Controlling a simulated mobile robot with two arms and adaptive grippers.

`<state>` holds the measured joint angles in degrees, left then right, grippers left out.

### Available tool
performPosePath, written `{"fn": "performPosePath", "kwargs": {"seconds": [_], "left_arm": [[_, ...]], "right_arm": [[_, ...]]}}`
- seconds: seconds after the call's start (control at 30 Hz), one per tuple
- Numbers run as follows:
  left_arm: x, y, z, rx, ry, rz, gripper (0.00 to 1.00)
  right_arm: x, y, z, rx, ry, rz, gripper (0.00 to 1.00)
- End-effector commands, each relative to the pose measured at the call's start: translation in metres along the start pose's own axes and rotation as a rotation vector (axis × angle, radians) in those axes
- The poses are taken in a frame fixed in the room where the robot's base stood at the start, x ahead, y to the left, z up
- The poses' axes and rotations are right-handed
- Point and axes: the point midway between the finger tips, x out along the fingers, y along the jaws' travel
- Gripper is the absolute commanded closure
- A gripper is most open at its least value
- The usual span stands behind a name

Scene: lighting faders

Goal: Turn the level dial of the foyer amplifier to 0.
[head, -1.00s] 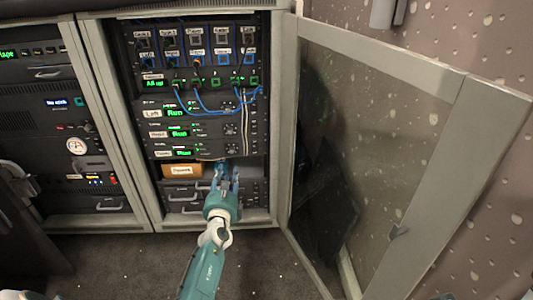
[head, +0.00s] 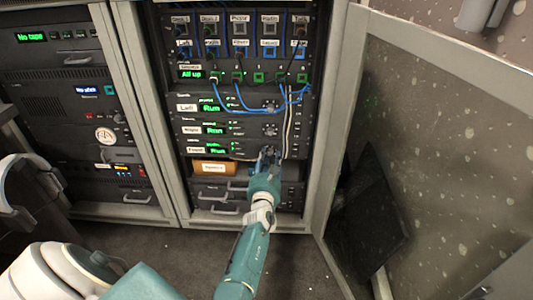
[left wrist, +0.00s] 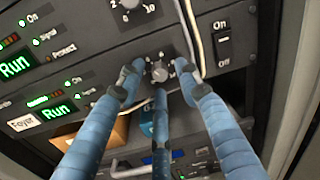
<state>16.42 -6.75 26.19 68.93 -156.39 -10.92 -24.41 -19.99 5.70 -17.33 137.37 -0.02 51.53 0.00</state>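The foyer amplifier (head: 195,153) is the lowest of three stacked amplifiers in the open rack; its green display reads Run. In the left wrist view, its "Foyer" label (left wrist: 22,123) and round grey level dial (left wrist: 160,70) show, with white scale marks too small to read surely. My left gripper (head: 269,153) is at the amplifier's right part and hides the dial in the head view. In the left wrist view, the blue fingers of my left gripper (left wrist: 160,78) are spread on both sides of the dial, with a visible gap to it. My right gripper is not in view.
A white cable (left wrist: 190,30) hangs just right of the dial, near a power switch (left wrist: 223,40). An orange box (head: 213,168) sits below. The glass door (head: 450,150) stands open at right.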

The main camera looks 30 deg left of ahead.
Motion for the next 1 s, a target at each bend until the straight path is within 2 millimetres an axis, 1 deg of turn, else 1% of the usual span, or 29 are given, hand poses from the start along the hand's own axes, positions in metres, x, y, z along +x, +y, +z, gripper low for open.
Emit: {"fn": "performPosePath", "kwargs": {"seconds": [0.27,0.37,0.43,0.47,0.77,1.0], "left_arm": [[-0.0002,-0.0007,-0.0003,-0.001,0.000,0.000,0.66],[-0.0002,-0.0006,-0.0003,-0.001,0.000,0.000,0.83],[-0.0002,-0.0006,-0.0003,-0.001,0.000,0.000,0.97],[-0.0002,-0.0006,-0.0003,-0.001,0.001,0.000,1.00],[-0.0003,-0.0005,-0.0012,-0.016,0.001,0.000,1.00],[-0.0006,0.0000,-0.0030,-0.112,-0.004,-0.002,1.00]], "right_arm": [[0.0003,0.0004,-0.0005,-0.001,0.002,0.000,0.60],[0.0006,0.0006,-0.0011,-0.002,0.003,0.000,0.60],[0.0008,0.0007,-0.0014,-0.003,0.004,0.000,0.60],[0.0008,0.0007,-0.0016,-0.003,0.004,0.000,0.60],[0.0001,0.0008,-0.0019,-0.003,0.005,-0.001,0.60],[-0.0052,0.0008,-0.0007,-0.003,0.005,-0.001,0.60]]}}
